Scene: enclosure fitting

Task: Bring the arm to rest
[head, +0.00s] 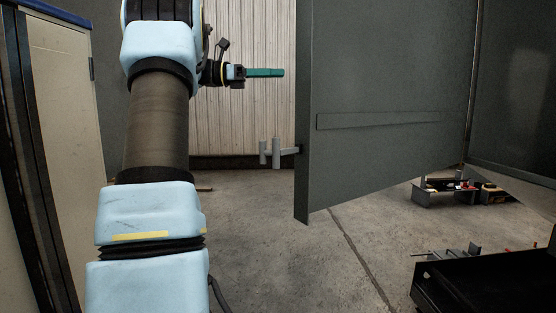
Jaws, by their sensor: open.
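My arm rises through the left part of the head view, in pale blue and dark grey links. My gripper (265,73) extends to the right from the arm's end, high in the picture, with green fingers seen side-on. It is open and nothing shows between its fingers. The fingertips are in the air, a little left of the edge of a large dark grey panel (385,80), and look apart from it, though the depth is hard to judge.
A grey bracket with upright pegs (270,152) juts from the panel's left edge. A beige cabinet (62,130) stands at far left. A black tray (485,285) is at lower right, and a small rack with parts (435,195) stands behind. The concrete floor (270,240) between is clear.

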